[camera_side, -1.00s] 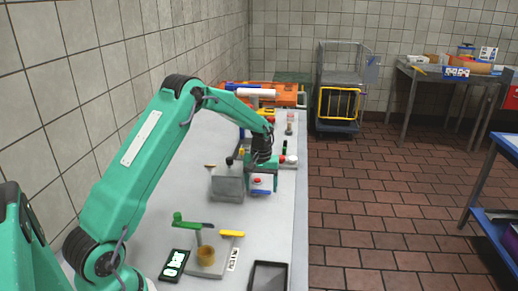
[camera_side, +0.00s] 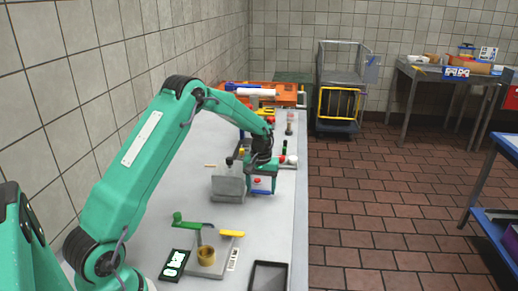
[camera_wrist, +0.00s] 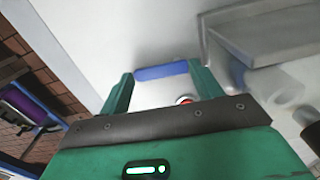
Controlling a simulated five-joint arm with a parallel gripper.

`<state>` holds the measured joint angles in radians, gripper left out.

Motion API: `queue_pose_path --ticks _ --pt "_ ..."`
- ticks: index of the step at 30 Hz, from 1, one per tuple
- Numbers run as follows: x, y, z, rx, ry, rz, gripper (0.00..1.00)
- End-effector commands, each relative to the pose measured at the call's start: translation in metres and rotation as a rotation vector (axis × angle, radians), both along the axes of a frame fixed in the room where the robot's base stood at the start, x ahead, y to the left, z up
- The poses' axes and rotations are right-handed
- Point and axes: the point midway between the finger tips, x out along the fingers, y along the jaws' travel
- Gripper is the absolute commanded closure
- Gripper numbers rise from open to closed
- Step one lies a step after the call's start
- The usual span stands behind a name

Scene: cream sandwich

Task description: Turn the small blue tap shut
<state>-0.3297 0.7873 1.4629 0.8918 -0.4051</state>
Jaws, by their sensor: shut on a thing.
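My gripper (camera_side: 262,186) is low over the bench, just right of a grey block-shaped device (camera_side: 228,187). It is shut on a small pale box with a red button (camera_side: 257,181) and blue trim. In the wrist view the box (camera_wrist: 150,94) sits between my two green fingers, its blue bar (camera_wrist: 161,72) at the fingertips and its red button (camera_wrist: 184,100) near the right finger. A small blue part (camera_wrist: 237,72) shows beside the grey device in the wrist view. I cannot tell whether it is the small blue tap.
A stand with a green lever, a yellow handle and a tan cup (camera_side: 206,256) is in front, near a black device (camera_side: 174,264) and a dark tray (camera_side: 267,277). Orange crates (camera_side: 280,93) stand at the back. The bench's right edge is close to my gripper.

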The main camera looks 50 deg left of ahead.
Motion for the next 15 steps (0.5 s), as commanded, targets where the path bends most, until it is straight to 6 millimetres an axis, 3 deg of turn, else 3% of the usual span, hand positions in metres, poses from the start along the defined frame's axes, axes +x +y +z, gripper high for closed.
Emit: queue_pose_path --ticks 15 --pt "-0.0073 -0.0043 0.0015 0.001 -0.002 -0.362 0.58"
